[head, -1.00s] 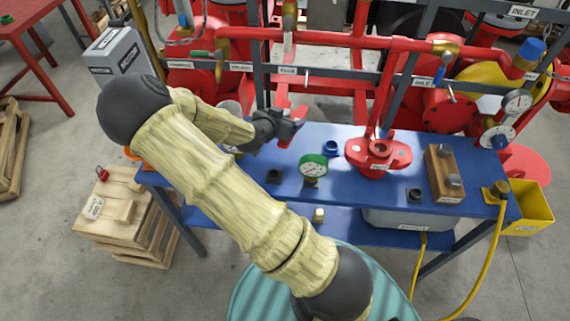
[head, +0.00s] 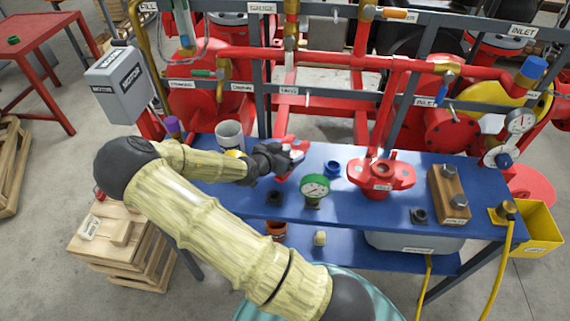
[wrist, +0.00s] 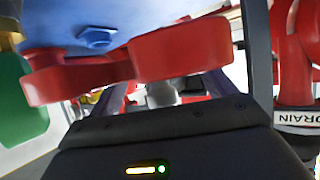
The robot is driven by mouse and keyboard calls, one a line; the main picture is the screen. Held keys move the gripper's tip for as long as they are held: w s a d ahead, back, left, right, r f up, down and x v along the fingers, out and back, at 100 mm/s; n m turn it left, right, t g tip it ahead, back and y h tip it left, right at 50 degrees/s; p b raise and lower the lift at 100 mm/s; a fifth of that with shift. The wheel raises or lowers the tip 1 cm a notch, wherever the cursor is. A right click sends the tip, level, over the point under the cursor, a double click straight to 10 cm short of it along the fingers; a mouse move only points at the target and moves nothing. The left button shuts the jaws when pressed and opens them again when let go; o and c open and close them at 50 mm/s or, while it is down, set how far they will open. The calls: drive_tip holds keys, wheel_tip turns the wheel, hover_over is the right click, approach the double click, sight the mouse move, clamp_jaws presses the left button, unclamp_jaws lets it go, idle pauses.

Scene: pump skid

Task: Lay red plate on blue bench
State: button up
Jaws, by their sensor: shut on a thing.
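The red plate (head: 284,142) is held in my gripper (head: 292,157), which is shut on it over the back edge of the blue bench (head: 345,212). The gripper partly hides the plate in the head view. In the wrist view the red plate (wrist: 180,50) spans the middle, close to the camera, with the blue bench (wrist: 190,14) behind it at the top. I cannot tell whether the plate touches the bench top.
Red pipes (head: 330,57) run behind the bench. The front middle of the bench has free room.

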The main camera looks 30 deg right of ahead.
drive_tip(key=shift+w+f, duration=0.1)
drive_tip(key=shift+f, duration=0.3)
drive_tip(key=shift+d, duration=0.15)
drive_tip(key=shift+s, duration=0.2)
drive_tip(key=shift+f, duration=0.1)
wheel_tip(320, 180, down, 4)
drive_tip(key=shift+r, duration=0.25)
drive_tip(key=shift+f+b, duration=0.3)
drive_tip(key=shift+f, duration=0.4)
drive_tip(key=o, duration=1.3)
